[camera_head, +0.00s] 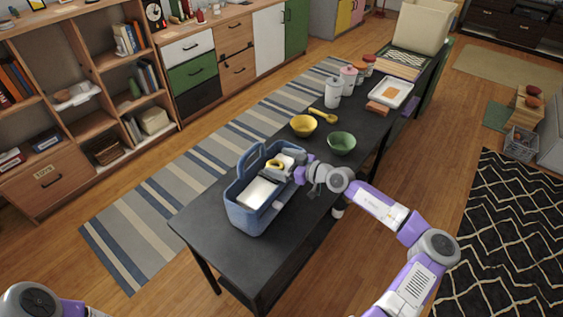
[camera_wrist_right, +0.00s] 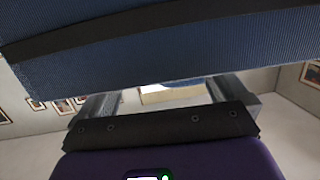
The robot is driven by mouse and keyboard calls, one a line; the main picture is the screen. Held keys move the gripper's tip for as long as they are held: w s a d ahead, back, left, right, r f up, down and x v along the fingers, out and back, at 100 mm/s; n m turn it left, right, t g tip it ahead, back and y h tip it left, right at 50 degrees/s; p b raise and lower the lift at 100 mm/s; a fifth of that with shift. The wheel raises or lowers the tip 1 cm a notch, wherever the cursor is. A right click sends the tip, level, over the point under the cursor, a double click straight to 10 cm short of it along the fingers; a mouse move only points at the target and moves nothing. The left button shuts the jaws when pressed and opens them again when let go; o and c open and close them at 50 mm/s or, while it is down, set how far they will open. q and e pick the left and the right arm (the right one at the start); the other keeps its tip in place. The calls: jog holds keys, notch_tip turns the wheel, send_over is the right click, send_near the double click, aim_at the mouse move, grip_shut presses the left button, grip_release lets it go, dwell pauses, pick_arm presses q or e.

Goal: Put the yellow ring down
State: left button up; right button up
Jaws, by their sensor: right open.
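The yellow ring (camera_head: 275,164) shows as a small yellow arc at the far end of the blue caddy (camera_head: 245,218), which stands on the dark table. It is partly hidden, and I cannot tell what it rests on. My right gripper (camera_head: 298,174) is at the caddy's far right edge, close to the ring; it is open. In the right wrist view its two fingers (camera_wrist_right: 160,98) are apart, with a blue ribbed surface (camera_wrist_right: 160,50) across the upper picture. The ring cannot be made out there. My left gripper is out of view.
A white block-like item (camera_head: 259,193) lies in the caddy. A yellow bowl (camera_head: 303,126), green bowl (camera_head: 341,143), yellow spoon (camera_head: 324,115) and white canister (camera_head: 333,93) stand beyond it. A white tray (camera_head: 391,92) is farther back. The table's near end (camera_head: 200,225) is bare.

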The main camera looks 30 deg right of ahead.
jog(key=shift+r+b, duration=0.25)
jog(key=shift+b, duration=0.25)
jog(key=shift+s+d+r+b, duration=0.1)
jog(key=shift+r+b, duration=0.2)
jog(key=p+v, duration=0.3)
jog(key=v, duration=0.8)
jog(key=shift+s+r+p, duration=0.2)
jog(key=shift+s+p, duration=0.1)
jog(key=shift+p, duration=0.05)
jog(key=shift+d, duration=0.15)
